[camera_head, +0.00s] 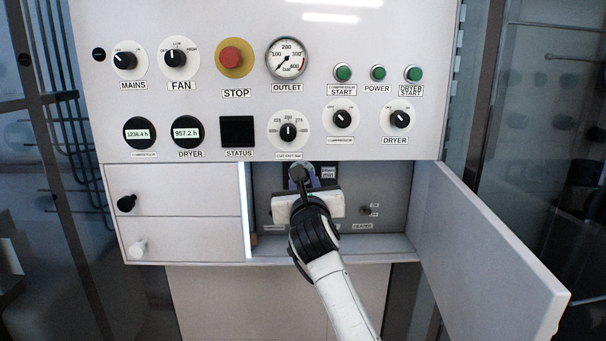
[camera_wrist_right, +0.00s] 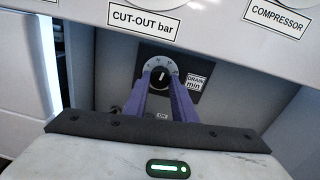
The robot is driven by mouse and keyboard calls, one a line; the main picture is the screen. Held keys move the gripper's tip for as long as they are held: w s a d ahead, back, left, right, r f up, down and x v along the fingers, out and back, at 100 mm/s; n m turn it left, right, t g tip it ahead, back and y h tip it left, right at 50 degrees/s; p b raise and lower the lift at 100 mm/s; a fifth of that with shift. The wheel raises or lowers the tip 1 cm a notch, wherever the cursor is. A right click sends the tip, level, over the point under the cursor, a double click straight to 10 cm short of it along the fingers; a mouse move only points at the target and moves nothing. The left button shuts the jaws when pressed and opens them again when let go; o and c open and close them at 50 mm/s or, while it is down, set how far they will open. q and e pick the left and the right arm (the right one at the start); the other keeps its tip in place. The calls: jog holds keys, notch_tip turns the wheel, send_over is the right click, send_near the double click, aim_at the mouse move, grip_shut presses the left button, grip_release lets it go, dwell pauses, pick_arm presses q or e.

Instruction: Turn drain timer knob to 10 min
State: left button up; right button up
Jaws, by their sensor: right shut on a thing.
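The drain timer knob (camera_wrist_right: 160,73) shows in the right wrist view, a black knob on a pale round dial with a "DRAIN min" label (camera_wrist_right: 196,84) at its right. Its white pointer line stands about upright; the dial numbers are too small to read. My right gripper (camera_wrist_right: 161,82) has its two purple fingers on either side of the knob and is shut on it. In the head view my right gripper (camera_head: 301,179) reaches into the open compartment (camera_head: 388,192) and hides most of the knob and dial. My left gripper is not in view.
The compartment door (camera_head: 485,255) hangs open at the right. The main panel (camera_head: 225,20) with knobs, gauge and buttons overhangs the compartment. A small heater switch (camera_head: 367,210) sits right of my gripper. Two closed drawers (camera_head: 185,188) are at the left.

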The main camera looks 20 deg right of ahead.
jog(key=n, duration=0.6)
jog(key=shift+d, duration=0.1)
dwell(0.5)
jog(key=o, duration=1.1)
jog(key=b+v, duration=0.1)
jog(key=v, duration=0.9)
jog(key=shift+s+r, duration=0.15)
jog(key=shift+s, duration=0.05)
